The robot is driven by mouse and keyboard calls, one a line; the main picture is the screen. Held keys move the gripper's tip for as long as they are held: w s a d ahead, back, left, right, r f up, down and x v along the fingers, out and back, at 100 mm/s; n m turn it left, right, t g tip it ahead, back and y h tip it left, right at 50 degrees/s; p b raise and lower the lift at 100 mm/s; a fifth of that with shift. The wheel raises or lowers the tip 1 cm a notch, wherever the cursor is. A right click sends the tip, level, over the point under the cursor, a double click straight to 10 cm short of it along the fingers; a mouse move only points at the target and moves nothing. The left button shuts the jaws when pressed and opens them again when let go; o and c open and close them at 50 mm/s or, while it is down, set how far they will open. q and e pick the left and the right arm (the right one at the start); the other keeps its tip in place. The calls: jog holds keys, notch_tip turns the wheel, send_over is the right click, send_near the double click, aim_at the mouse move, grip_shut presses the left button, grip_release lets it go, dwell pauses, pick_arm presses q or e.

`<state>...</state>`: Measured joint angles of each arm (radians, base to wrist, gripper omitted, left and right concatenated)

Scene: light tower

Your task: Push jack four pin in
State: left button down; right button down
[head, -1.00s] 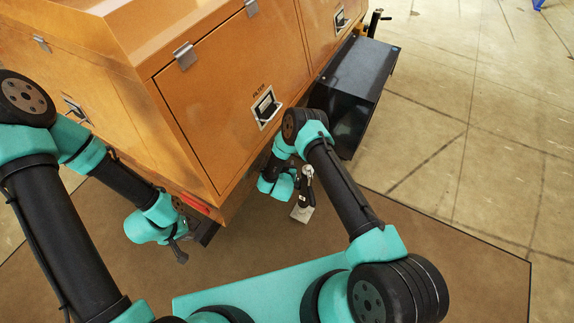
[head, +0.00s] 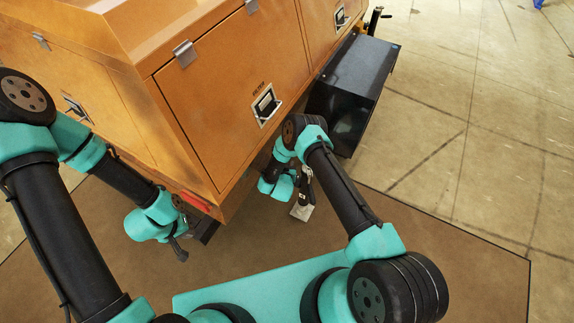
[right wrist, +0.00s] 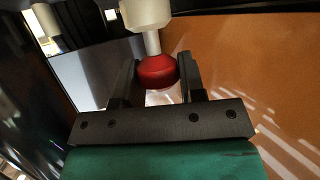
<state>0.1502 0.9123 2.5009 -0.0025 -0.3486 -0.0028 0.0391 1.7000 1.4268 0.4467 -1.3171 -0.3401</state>
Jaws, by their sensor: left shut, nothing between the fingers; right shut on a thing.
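The orange light tower (head: 215,115) fills the upper left of the head view. My right gripper (head: 307,185) is low beside its lower edge, next to a pale foot-like piece (head: 302,211). In the right wrist view my right gripper (right wrist: 157,75) is shut on a red knob (right wrist: 157,70), with one finger on each side. A pale rod (right wrist: 151,42) runs from the knob up to a wider white part. The pin's hole is not visible. My left gripper (head: 181,252) is shut and empty, hanging below the tower's near corner.
A black box (head: 352,90) is mounted on the tower's side, beyond my right wrist. A red light (head: 197,202) sits at the near lower corner. Brown mat (head: 440,260) and pale floor (head: 500,130) lie open to the right.

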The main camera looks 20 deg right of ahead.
jog(key=shift+s+f, duration=0.1)
jog(key=shift+f, duration=0.05)
jog(key=c, duration=0.7)
grip_release()
jog(key=v, duration=1.7)
jog(key=shift+r, duration=0.25)
jog(key=s+d+r+n+g+y, duration=0.1)
jog(key=s+d+r+g+y, duration=0.3)
jog(key=s+r+g, duration=0.2)
jog(key=s+d+r+n+g+y, duration=0.1)
jog(key=s+d+r+g+y, duration=0.3)
jog(key=s+r, duration=0.4)
jog(key=shift+d+r+n+g+y, duration=0.3)
jog(key=shift+d+r+g+y, duration=0.1)
jog(key=shift+d+r+g, duration=0.45)
